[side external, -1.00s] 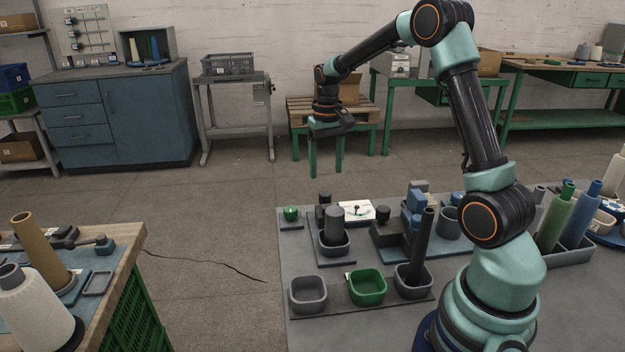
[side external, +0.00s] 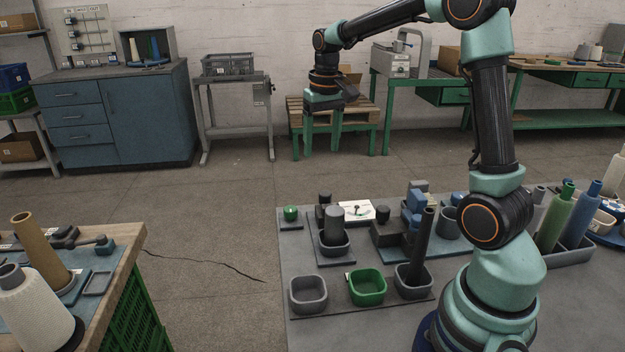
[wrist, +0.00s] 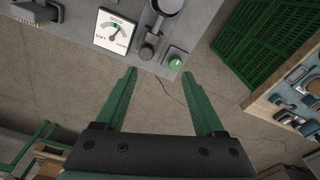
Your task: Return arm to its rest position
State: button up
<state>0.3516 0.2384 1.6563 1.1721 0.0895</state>
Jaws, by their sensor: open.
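My gripper (side external: 322,144) hangs high in the side external view, above and behind the grey work table (side external: 350,332). Its two green fingers point down and stand apart. The wrist view also shows my gripper (wrist: 160,74), with a clear gap between the fingers and nothing held. My arm is raised, with its upper link nearly vertical and its forearm reaching left. In the wrist view, the table edge with a dial gauge (wrist: 116,31) and a green knob (wrist: 176,63) lies beyond the fingertips.
The table holds a grey bin (side external: 308,295), a green bin (side external: 367,287), and a dark tube (side external: 424,245) standing in another bin. Coloured cones (side external: 556,215) stand at right. A wooden bench (side external: 128,243) with cones is at left. Open floor lies between.

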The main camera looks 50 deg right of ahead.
jog(key=s+a+r+n+t, duration=0.2)
jog(key=s+a+n+t, duration=0.2)
jog(key=s+a, duration=0.8)
jog(key=a+n, duration=0.1)
jog(key=a, duration=0.2)
jog(key=shift+s+r+t, duration=0.15)
jog(key=shift+r+t, duration=0.2)
jog(key=shift+t, duration=0.05)
jog(key=o, duration=0.5)
jog(key=shift+c, duration=0.2)
jog(key=w+d+n+g, duration=0.35)
jog(key=w+d, duration=0.25)
jog(key=d, duration=0.5)
jog(key=w+d+f+n+g, duration=0.1)
jog(key=d+f+n, duration=0.2)
jog(key=d, duration=0.4)
jog(key=w+d+f+n+g, duration=0.1)
jog(key=d+f+n, duration=0.2)
jog(key=d, duration=0.5)
notch_tip(320, 180, down, 9)
jog(key=shift+a, duration=0.2)
jog(key=shift+m, duration=0.25)
